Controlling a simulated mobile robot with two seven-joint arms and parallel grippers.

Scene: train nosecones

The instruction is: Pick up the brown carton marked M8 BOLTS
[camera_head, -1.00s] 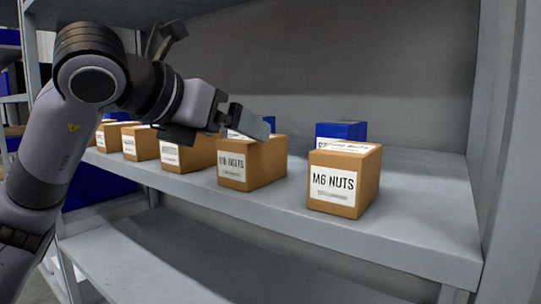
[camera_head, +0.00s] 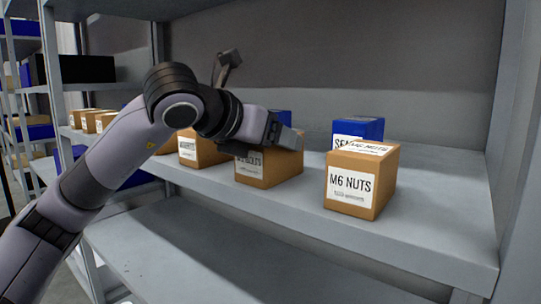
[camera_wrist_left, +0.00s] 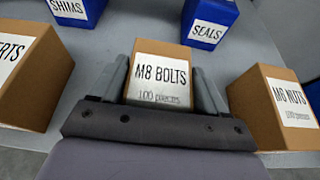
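The brown carton marked M8 BOLTS (camera_head: 268,172) stands on the grey shelf. In the head view my left gripper (camera_head: 285,136) is at its top and hides part of its label. In the left wrist view the carton (camera_wrist_left: 160,78) faces the camera, upright, between the two fingers of my left gripper (camera_wrist_left: 160,66). One finger lies along each side, with what look like narrow gaps, so the gripper appears open around it. Contact is hard to judge. My right gripper is not in view.
A brown M6 NUTS carton (camera_head: 361,182) stands to the right, with a blue SEALS box (camera_head: 357,130) behind it. Another brown carton (camera_wrist_left: 35,75) stands on the left, near a blue SHIMS box (camera_wrist_left: 77,10). The shelf (camera_head: 420,225) is clear at the right front.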

